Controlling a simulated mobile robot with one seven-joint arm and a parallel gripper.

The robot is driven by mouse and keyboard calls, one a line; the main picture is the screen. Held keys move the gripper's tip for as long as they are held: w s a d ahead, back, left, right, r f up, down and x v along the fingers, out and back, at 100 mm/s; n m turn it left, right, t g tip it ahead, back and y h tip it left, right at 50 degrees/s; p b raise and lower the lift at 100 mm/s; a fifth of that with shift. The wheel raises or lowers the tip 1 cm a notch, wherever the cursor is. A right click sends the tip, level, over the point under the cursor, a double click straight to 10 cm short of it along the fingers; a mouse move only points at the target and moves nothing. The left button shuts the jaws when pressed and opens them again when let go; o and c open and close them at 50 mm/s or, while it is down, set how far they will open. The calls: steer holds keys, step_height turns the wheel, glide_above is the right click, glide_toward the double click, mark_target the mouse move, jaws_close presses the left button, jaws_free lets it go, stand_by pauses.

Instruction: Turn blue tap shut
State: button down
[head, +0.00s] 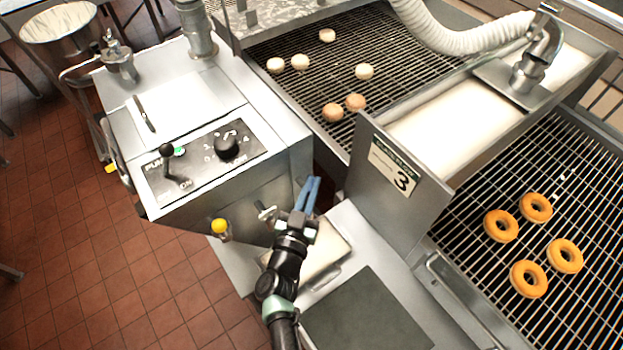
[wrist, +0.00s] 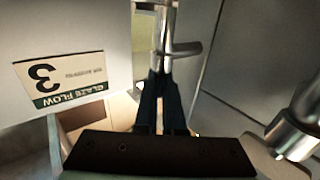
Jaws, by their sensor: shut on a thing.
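My gripper (head: 313,182) reaches from the bottom of the head view into the gap between the control box and the upright panel. Its two narrow bluish fingers lie close together. In the wrist view the gripper (wrist: 161,76) is shut at the lower end of a metal tap part (wrist: 168,28), an upright stem with a crosspiece. The fingers cover the gripped part, and I cannot make out a blue colour on the tap or how far it is turned. In the head view I cannot make out this tap beyond the fingers.
A yellow-knobbed tap (head: 219,227) and a small metal handle (head: 267,213) sit left of my gripper. The control box (head: 205,155) has a lever and a dial. The upright panel (head: 385,190) has a "3" label (head: 394,167). Doughnuts (head: 528,279) lie on the right rack.

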stand_by(0.6)
steer(key=c, duration=1)
jaws_free()
steer(key=shift+s, duration=0.15)
steer(key=v, duration=1.2)
steer(key=shift+s+a+r, duration=0.1)
steer(key=shift+s+a, duration=0.2)
